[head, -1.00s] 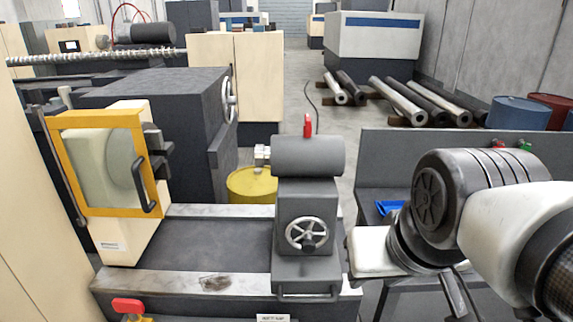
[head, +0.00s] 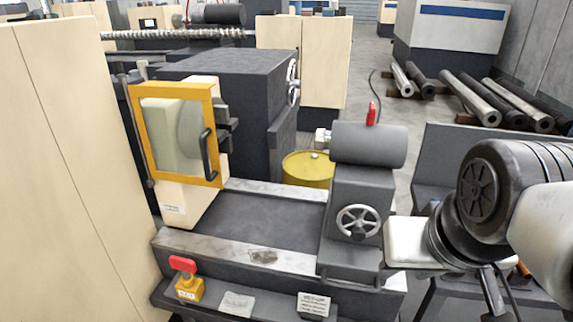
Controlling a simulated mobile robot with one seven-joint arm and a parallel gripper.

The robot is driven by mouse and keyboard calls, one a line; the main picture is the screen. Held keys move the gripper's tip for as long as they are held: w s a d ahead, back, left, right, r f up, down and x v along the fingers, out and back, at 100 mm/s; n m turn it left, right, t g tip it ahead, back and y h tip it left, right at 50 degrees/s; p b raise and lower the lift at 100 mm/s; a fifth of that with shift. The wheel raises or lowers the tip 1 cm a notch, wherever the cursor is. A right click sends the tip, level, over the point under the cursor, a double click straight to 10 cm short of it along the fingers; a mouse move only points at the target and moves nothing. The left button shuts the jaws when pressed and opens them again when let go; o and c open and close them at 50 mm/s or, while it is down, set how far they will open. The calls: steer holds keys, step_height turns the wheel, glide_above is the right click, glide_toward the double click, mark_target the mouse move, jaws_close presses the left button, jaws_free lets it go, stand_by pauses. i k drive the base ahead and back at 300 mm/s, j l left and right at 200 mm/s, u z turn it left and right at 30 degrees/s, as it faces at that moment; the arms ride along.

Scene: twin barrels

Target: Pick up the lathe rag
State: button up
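A small crumpled grey-brown patch (head: 263,256) lies on the front rail of the lathe bed (head: 205,240); it looks like a rag, but it is too small to be sure. A pale, flat, cloth-like piece (head: 238,303) lies on the lower front ledge of the lathe; I cannot tell if it is cloth or paper. My gripper (head: 405,243) shows as a pale hand below my arm's dark joint, right of the tailstock. Its fingertips cannot be made out, so its opening is unclear. It is well apart from both pieces.
The tailstock with its handwheel (head: 358,221) stands between my gripper and the bed patch. A yellow-framed guard (head: 176,135) is at the left. A red-topped switch box (head: 187,280) and a printed card (head: 314,304) are on the front ledge. A yellow barrel (head: 308,168) stands behind.

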mark_target(234, 303)
steer(key=u, duration=1.15)
steer(key=j+z, duration=0.1)
steer(key=z, duration=0.35)
steer(key=i+j+z, duration=0.1)
steer(key=z, duration=0.3)
steer(key=j+z, duration=0.15)
steer(key=z, duration=0.3)
steer(key=j+z, duration=0.15)
steer(key=z, duration=0.3)
steer(key=k+j+z, duration=0.2)
steer(key=j, duration=0.15)
steer(key=j+z, duration=0.25)
steer(key=k+j+z, duration=0.2)
steer(key=j, duration=0.2)
steer(key=i+j, duration=0.1)
steer(key=j, duration=0.3)
steer(key=i+j, duration=0.1)
steer(key=j, duration=0.25)
steer(key=z, duration=0.05)
